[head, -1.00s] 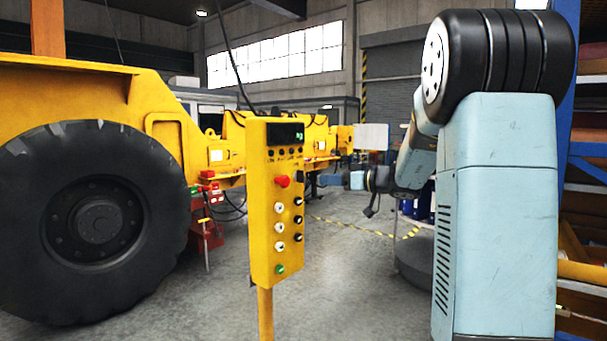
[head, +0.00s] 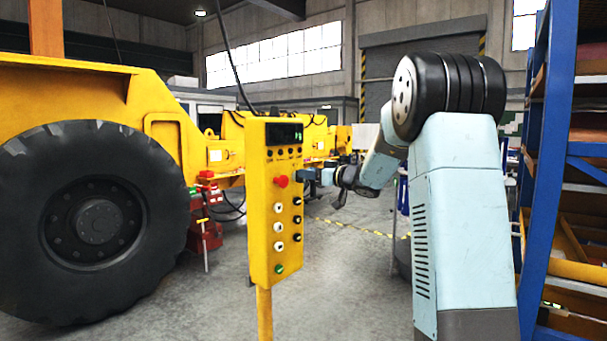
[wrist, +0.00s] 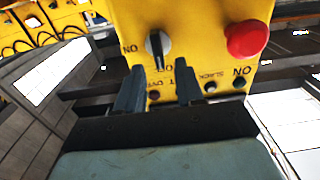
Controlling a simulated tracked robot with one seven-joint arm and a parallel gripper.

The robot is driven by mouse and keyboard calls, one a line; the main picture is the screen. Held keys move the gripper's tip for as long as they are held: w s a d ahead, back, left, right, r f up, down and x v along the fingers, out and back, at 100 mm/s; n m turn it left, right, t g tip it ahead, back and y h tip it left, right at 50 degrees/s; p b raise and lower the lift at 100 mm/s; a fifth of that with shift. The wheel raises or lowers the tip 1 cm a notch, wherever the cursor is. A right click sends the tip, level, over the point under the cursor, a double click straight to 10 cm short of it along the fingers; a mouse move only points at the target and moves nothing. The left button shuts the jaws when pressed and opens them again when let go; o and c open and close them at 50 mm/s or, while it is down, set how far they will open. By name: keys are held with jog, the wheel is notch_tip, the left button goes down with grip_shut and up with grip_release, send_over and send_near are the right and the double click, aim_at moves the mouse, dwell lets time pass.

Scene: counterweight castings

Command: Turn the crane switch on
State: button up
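The yellow control box (head: 266,215) stands on a post in the middle of the head view. In the head view my gripper (head: 305,175) is at the box's upper right edge, and the switch is hard to make out.
White, black and green buttons line the box lower down. A large yellow vehicle with a black tyre (head: 98,222) stands left; blue shelving (head: 548,170) stands right.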

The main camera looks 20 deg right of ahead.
jog(key=shift+x, duration=1.4)
grip_shut()
